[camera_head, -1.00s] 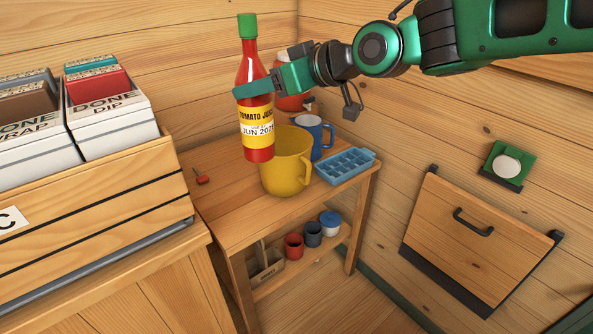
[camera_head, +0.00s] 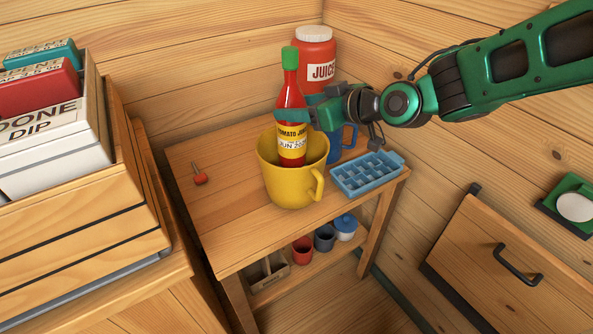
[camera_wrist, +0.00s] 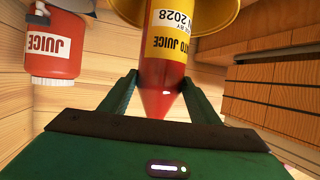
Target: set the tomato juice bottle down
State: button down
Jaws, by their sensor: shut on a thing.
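The tomato juice bottle (camera_head: 291,136) is red with a green cap and a yellow label, and it stands upright. My gripper (camera_head: 296,115) is shut around its upper part, below the neck. The bottle's lower end is inside or behind the rim of the yellow mug (camera_head: 294,189); its base is hidden, so I cannot tell whether it touches anything. In the wrist view the bottle (camera_wrist: 166,52) lies between the two green fingers (camera_wrist: 158,95), with the yellow mug (camera_wrist: 222,14) around its far end.
The wooden table (camera_head: 225,220) also holds a red juice jar (camera_head: 318,68), a blue mug (camera_head: 343,139), a blue ice tray (camera_head: 367,175) and a small red-handled tool (camera_head: 200,178). A lower shelf holds several small containers.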

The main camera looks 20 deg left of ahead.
aim_at(303, 143)
notch_tip(303, 143, down, 5)
jog(key=shift+w+r, duration=0.1)
jog(key=shift+f, duration=2.65)
jog(key=c, duration=0.6)
grip_release()
jog(key=shift+f, duration=0.1)
jog(key=shift+c, duration=0.2)
jog(key=v, duration=1.2)
